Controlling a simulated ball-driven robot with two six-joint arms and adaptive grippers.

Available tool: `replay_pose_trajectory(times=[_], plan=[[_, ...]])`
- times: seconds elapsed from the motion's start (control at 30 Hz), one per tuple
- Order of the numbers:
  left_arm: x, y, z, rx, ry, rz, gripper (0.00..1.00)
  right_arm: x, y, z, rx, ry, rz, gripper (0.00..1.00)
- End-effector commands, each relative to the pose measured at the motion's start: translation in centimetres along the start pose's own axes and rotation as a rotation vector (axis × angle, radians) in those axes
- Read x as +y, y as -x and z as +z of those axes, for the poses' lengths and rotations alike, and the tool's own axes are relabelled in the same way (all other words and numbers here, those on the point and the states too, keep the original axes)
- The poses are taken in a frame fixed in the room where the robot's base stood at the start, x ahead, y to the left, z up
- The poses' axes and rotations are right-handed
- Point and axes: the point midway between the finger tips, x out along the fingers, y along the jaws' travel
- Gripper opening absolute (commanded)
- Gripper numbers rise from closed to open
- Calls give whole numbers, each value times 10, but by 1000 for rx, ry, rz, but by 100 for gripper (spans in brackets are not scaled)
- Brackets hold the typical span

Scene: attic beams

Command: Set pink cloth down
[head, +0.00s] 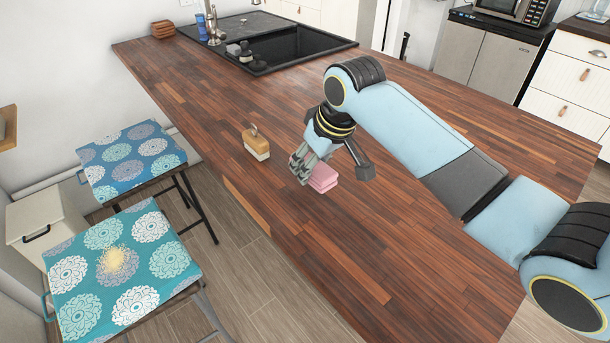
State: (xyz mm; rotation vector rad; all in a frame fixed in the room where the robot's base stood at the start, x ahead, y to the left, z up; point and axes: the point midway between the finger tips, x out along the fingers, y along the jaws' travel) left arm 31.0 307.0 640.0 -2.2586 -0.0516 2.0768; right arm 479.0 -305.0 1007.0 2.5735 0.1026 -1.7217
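The pink cloth (323,183), a small folded stack, lies on the wooden counter (400,262) and appears to rest on it. My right gripper (334,170) comes in from the right and is just above the cloth. Its fingers are spread apart, one at the cloth's left side, partly covering it, and the other to the right with a gap to the cloth. Contact between the left finger and the cloth cannot be told. My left gripper is not in view.
A cream and brown block with a handle (257,146) stands left of the cloth. A black sink (285,47) with a tap (212,25) is at the back. Two patterned stools (125,268) stand left; the nearer has a yellow patch. The counter's front is clear.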

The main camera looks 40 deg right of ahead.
Motion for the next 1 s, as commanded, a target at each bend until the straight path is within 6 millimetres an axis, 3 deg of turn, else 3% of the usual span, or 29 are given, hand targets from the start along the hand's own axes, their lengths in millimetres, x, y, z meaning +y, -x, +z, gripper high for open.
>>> replay_pose_trajectory(times=[0.2, 0.5, 0.87, 0.9, 1.0], plan=[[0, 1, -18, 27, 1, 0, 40, 0, -20, -13, -1, 0, 1, 18], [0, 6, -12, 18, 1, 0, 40, -1, -55, 2, -1, 0, 0, 18], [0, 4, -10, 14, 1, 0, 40, -1, -58, 4, -1, 0, 0, 18], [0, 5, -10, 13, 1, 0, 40, 0, -58, 4, -1, 0, 1, 46], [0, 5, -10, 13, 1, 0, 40, -1, -58, 4, -1, 0, 0, 59]])
